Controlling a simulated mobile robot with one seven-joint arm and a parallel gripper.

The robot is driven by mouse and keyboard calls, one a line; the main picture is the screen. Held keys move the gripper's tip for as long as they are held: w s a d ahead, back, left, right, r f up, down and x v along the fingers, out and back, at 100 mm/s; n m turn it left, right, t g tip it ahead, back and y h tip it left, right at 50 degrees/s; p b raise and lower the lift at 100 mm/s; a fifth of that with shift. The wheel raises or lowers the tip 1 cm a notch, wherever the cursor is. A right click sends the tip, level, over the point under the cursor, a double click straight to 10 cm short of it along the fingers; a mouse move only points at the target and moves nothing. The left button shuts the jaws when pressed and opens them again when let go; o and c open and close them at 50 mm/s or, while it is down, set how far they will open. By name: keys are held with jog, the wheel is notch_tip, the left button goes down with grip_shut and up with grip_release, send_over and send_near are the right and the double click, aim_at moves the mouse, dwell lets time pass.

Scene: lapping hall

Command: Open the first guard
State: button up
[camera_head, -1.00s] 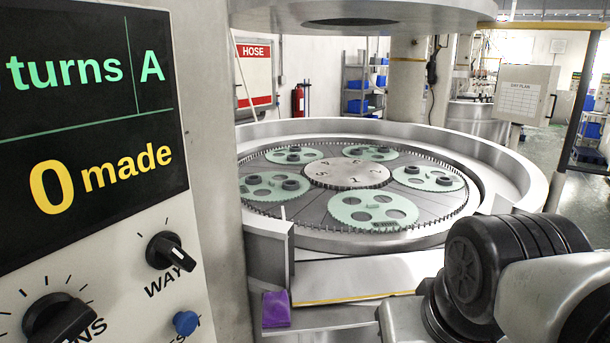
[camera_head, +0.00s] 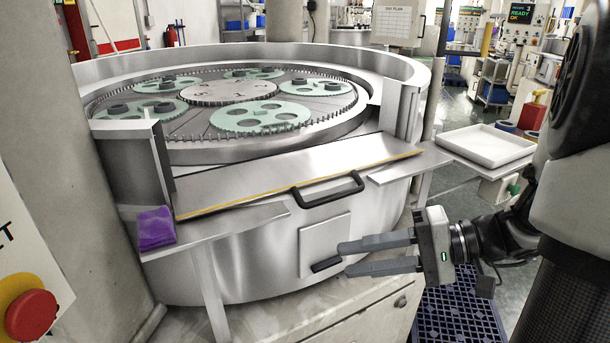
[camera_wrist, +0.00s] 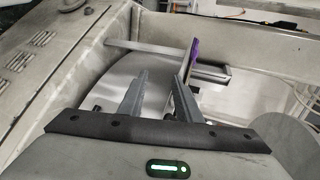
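A sloped metal guard flap (camera_head: 290,170) with a yellow edge strip lies across the front opening of the round lapping machine (camera_head: 270,255). A black bar handle (camera_head: 328,190) is fixed on its front edge. Below it, a small square panel (camera_head: 325,243) with a short black handle (camera_head: 326,264) is on the machine's front wall. My gripper (camera_head: 343,259) is open, pointing left, with its fingertips overlapping this panel's right side in the head view; I cannot tell if they touch it. In the wrist view the two fingers (camera_wrist: 163,72) stand apart with no object clearly between them.
A purple cloth (camera_head: 156,228) lies on the left ledge. A red stop button (camera_head: 31,316) sits on the panel at lower left. A white tray (camera_head: 485,146) is at the right, above a dark blue floor grating (camera_head: 455,318). Green carriers (camera_head: 260,118) lie on the plate.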

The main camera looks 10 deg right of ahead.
jog(key=w+d+f+m+t+b, duration=0.2)
jog(key=w+d+t, duration=0.1)
jog(key=d+t, duration=0.3)
jog(key=w+d+f+m+t+b, duration=0.2)
jog(key=d+m+t, duration=0.15)
jog(key=d, duration=0.35)
jog(key=t, duration=0.1)
send_near(339, 198)
jog(key=shift+n, duration=0.35)
jog(key=x, duration=0.8)
jog(key=shift+w+a, duration=0.1)
grip_shut()
